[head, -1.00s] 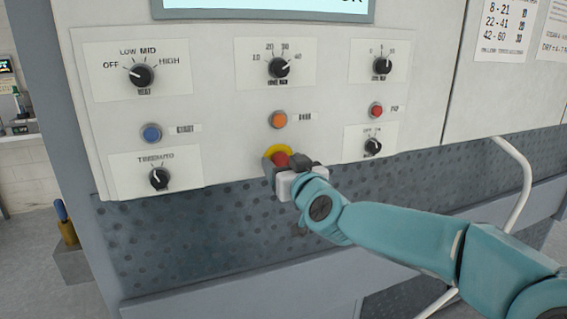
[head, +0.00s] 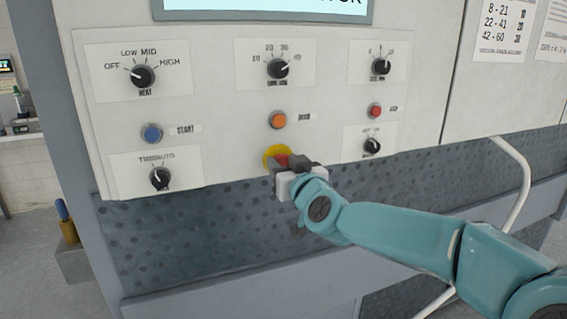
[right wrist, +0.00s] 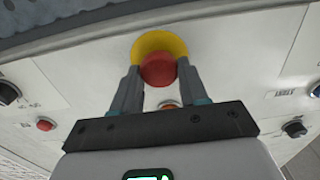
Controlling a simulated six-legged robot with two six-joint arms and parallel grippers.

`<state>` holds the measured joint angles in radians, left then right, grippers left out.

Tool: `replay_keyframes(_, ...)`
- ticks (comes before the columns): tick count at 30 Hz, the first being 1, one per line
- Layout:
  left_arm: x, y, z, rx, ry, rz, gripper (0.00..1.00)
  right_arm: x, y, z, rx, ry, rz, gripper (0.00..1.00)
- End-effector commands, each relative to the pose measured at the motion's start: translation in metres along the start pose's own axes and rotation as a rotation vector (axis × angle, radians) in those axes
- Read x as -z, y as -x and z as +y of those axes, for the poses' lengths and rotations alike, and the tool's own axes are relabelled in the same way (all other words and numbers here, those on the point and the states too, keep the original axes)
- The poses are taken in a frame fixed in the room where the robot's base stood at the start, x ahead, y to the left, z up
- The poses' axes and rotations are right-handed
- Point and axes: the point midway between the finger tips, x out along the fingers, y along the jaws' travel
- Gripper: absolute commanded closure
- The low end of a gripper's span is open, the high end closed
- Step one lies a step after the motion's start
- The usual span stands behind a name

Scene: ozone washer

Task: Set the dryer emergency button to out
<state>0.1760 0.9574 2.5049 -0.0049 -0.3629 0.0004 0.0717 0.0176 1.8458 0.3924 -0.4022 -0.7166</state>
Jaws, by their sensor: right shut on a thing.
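The emergency button has a red mushroom head (right wrist: 159,70) on a yellow base (head: 270,152), low in the middle of the dryer's white control panel (head: 215,125). My right gripper (head: 284,162) is at the button in the head view and hides part of the red head. In the right wrist view its two fingers (right wrist: 157,80) stand one on each side of the red head, shut on it. Whether the button is in or out is hard to tell from these views. My left gripper is not in view.
An orange button (head: 278,120) sits just above the emergency button. A blue start button (head: 151,133) is to the left and a small red stop button (head: 375,111) to the right. Several black knobs surround them. A curved white handle (head: 519,180) stands out at the right.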

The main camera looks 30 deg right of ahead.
Motion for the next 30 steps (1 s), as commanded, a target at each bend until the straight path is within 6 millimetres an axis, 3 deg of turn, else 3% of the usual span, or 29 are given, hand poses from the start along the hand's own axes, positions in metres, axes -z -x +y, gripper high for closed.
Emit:
replay_keyframes(6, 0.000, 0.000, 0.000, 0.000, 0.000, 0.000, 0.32, -0.001, 0.000, 0.000, 0.001, 0.000, -0.002, 1.00)
replay_keyframes(7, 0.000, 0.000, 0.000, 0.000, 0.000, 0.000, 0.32, -0.001, 0.000, 0.000, 0.002, 0.000, -0.003, 0.51)
replay_keyframes(9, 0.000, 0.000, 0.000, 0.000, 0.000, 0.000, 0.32, -0.001, 0.000, 0.000, 0.002, 0.000, -0.003, 0.33)
replay_keyframes(20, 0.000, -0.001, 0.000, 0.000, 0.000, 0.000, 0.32, 0.000, 0.005, 0.000, 0.001, 0.000, 0.000, 0.33)
replay_keyframes(23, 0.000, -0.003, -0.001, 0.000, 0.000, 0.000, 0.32, 0.000, 0.021, 0.000, 0.001, 0.001, 0.002, 0.33)
replay_keyframes(30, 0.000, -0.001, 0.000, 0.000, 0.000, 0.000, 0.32, 0.002, 0.085, 0.000, 0.002, -0.001, 0.003, 0.33)
